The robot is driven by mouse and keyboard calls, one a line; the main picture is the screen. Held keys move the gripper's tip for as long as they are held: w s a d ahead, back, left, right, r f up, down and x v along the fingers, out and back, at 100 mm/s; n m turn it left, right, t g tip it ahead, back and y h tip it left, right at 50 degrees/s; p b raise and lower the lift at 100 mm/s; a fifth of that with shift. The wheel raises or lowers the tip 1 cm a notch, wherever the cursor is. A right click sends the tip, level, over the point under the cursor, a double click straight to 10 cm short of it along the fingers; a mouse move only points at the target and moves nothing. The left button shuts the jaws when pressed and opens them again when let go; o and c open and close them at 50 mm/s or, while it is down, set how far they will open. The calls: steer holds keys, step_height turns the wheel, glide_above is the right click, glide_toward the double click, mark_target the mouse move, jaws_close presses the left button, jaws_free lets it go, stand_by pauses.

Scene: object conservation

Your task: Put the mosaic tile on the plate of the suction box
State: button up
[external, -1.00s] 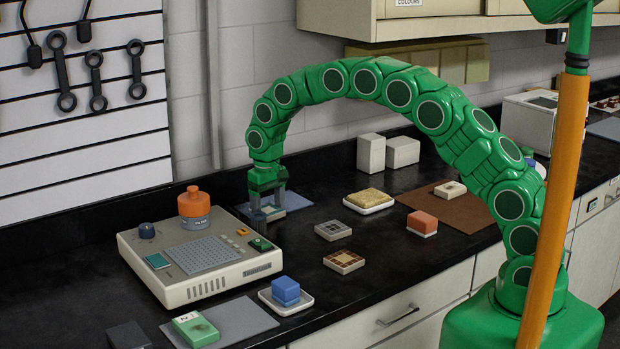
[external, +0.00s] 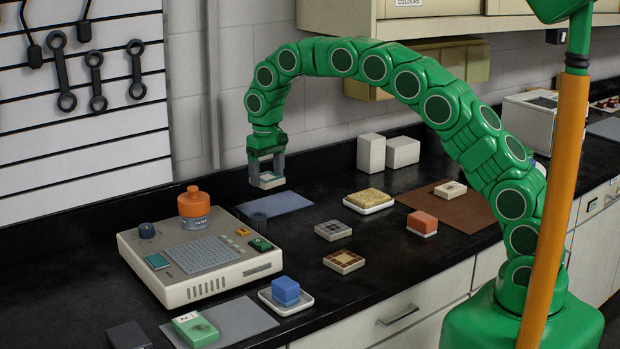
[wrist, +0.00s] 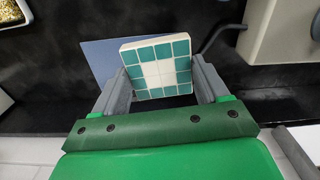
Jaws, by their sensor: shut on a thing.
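The teal and white mosaic tile (external: 266,182) is between the two fingers of my gripper (external: 267,172), held above the blue-grey mat at the back of the bench. In the wrist view the tile (wrist: 155,52) shows its squared face, tilted, with my gripper (wrist: 160,85) shut on its sides. The suction box (external: 170,281) is a cream unit to the front left of my gripper. Its grey perforated plate (external: 202,254) is bare and lies on its top.
An orange-capped jar (external: 194,205) and a dark knob (external: 146,231) stand on the box top. Two other tiles (external: 333,230) (external: 344,261), a sponge on a dish (external: 368,199) and a blue block (external: 286,289) lie to the right and front.

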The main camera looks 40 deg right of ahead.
steer(key=shift+r, duration=0.25)
steer(key=s+a+r, duration=0.3)
steer(key=s+a, duration=0.4)
steer(key=s, duration=0.3)
steer(key=s+a+r+m, duration=0.1)
steer(key=s+a+r, duration=0.2)
steer(key=s+a, duration=0.45)
steer(key=s+a+r, duration=0.4)
steer(key=s+a, duration=0.2)
steer(key=s, duration=0.5)
glide_above(201, 253)
steer(key=s+d, duration=0.1)
step_height(201, 253, down, 9)
steer(key=shift+r, duration=0.15)
steer(key=shift+w+a+f, duration=0.25)
steer(key=shift+f, duration=0.25)
steer(key=shift+w+a+f, duration=0.2)
steer(key=shift+w+f, duration=0.05)
steer(key=shift+f, duration=1.55)
steer(key=shift+f, duration=0.15)
steer(key=o, duration=1.1)
